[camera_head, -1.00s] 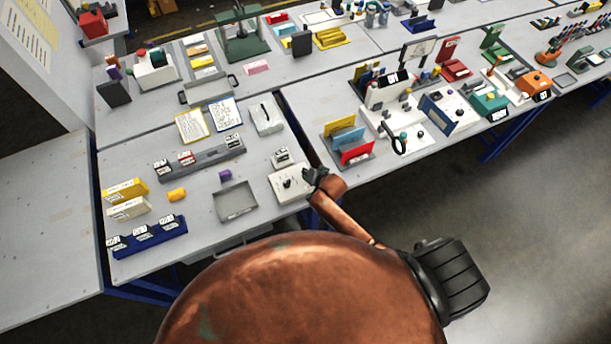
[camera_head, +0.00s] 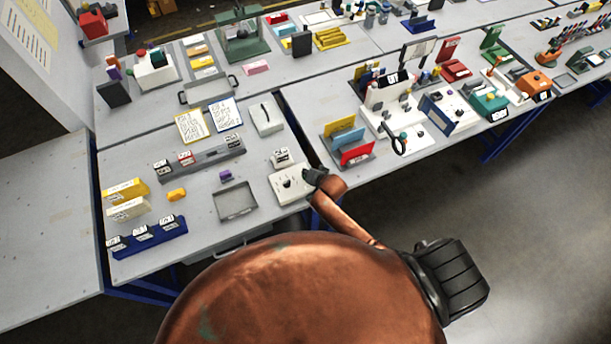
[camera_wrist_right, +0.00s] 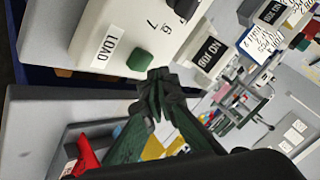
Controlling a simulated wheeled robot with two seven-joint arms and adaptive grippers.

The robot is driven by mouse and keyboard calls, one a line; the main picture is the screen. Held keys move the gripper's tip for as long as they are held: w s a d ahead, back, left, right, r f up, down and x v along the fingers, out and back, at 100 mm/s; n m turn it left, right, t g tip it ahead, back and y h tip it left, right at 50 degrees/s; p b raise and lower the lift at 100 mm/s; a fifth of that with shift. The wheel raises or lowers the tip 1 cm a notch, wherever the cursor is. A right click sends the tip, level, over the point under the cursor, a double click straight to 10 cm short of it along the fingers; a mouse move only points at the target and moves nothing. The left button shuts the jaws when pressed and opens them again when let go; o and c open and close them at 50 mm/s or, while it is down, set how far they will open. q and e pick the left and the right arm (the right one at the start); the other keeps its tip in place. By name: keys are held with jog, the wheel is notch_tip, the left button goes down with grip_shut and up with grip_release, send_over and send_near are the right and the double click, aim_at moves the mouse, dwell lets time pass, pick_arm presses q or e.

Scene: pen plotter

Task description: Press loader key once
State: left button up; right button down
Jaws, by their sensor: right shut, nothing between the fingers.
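The loader unit is a white panel (camera_head: 289,196) on the near table in the head view. In the wrist view its white face (camera_wrist_right: 120,22) carries a LOAD label (camera_wrist_right: 108,46) beside a green key (camera_wrist_right: 140,60), with a dark knob and the digits 6 and 7 nearby. My right gripper (camera_head: 316,176) is at the panel's right edge. In the wrist view its closed fingertips (camera_wrist_right: 158,82) hold nothing and lie right beside the green key. I cannot tell whether they touch it. My left gripper is not in view.
A small white block (camera_head: 281,157) stands behind the panel. A grey tray (camera_head: 236,216) lies to its left. A rack of coloured folders (camera_head: 347,142) stands on the table to the right, beyond a narrow gap. Bare tabletop lies around the panel's left side.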

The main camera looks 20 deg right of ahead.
jog(key=shift+f, duration=0.1)
jog(key=shift+f, duration=0.3)
jog(key=shift+f+b, duration=0.35)
jog(key=shift+f, duration=0.2)
dwell(0.6)
dwell(0.4)
jog(key=shift+r+p, duration=0.95)
jog(key=shift+p, duration=0.1)
notch_tip(320, 180, up, 5)
jog(key=p, duration=0.5)
